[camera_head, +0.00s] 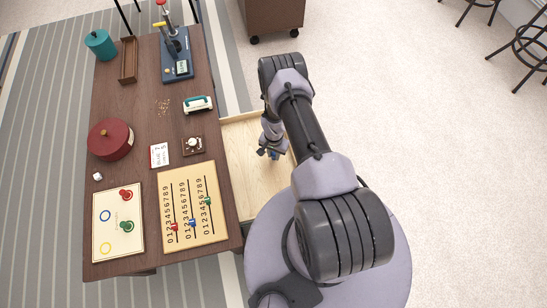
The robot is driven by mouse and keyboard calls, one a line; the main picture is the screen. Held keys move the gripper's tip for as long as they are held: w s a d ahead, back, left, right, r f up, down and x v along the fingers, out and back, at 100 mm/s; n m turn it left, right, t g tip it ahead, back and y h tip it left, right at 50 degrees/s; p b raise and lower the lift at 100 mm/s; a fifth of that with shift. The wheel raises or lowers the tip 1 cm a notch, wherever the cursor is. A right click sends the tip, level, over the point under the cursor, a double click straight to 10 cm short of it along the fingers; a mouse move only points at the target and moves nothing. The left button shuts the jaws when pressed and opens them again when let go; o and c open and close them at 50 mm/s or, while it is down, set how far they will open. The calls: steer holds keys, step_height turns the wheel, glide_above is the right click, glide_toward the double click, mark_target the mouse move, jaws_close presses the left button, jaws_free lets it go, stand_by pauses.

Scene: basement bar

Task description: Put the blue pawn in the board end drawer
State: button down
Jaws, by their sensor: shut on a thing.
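My gripper (269,152) points down over the open drawer, shut on the blue pawn (275,156). Only a small bit of blue shows between the dark fingers. The drawer (243,160) is pale wood and pulled out from the right side of the table. Its visible floor is bare; my arm hides its right part. I cannot tell how high the pawn is above the drawer floor. The cream board (118,242) at the table's near left has an empty blue ring (105,215), an empty yellow ring, a red pawn (125,195) and a green pawn (126,227).
The brown table (135,155) also bears a numbered slider board (215,228), a red round pot (110,139), a teal pot (100,44), a wooden tray (129,60) and a blue-based press (178,66). A brown cabinet (273,15) stands beyond the drawer. The carpet at right is open.

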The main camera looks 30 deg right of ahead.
steer(key=shift+f, duration=0.75)
steer(key=shift+r, duration=0.2)
steer(key=shift+f, duration=0.1)
steer(key=c, duration=1.3)
jaws_free()
steer(key=shift+o, duration=0.2)
